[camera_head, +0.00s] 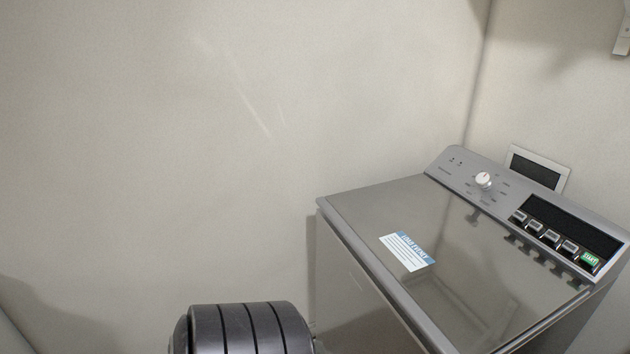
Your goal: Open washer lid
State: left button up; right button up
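The top-load washer (352,290) stands at the lower right in the head view, its grey body cut off by the bottom edge. Its lid (465,285) lies flat and closed on top, with a glossy see-through panel and a blue and white label (407,251). The control panel (540,212) rises along the back of the washer, with a white knob (483,180), a dark display and several buttons, one of them green. Neither of my grippers shows in this view.
A dark ribbed cylindrical part of mine shows at the bottom, left of the washer. A plain wall (240,120) runs behind, meeting another wall at the right. A framed wall box (538,167) sits behind the control panel.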

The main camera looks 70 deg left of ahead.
aim_at(469, 285)
jog(key=i+l+u, duration=0.15)
jog(key=u, duration=1.9)
